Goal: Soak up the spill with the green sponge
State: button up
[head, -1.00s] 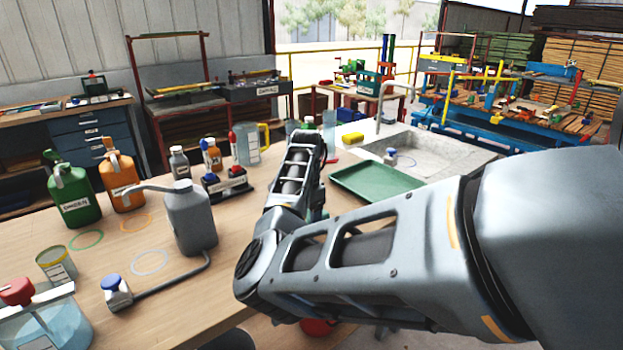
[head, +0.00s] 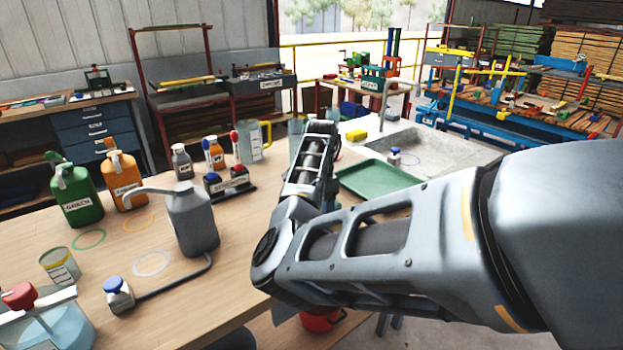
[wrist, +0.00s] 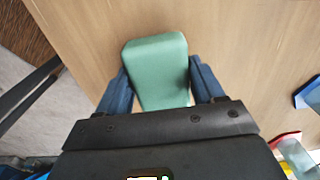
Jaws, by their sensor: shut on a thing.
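The green sponge (wrist: 157,70) is in the wrist view, a thick block with a pale green top and a darker green front face. My gripper (wrist: 158,78) is shut on it, with one blue finger at each side. Bare wooden table (wrist: 240,50) shows behind the sponge; I cannot tell whether the sponge touches it. In the head view my own arm hides the gripper and the sponge. I cannot make out the spill in either view.
A grey spout can (head: 192,222), a green bottle (head: 76,196) and an orange bottle (head: 124,178) stand on the table's left.

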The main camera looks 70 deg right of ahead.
jog(key=shift+r+p, duration=1.2)
jog(key=shift+r, duration=1.75)
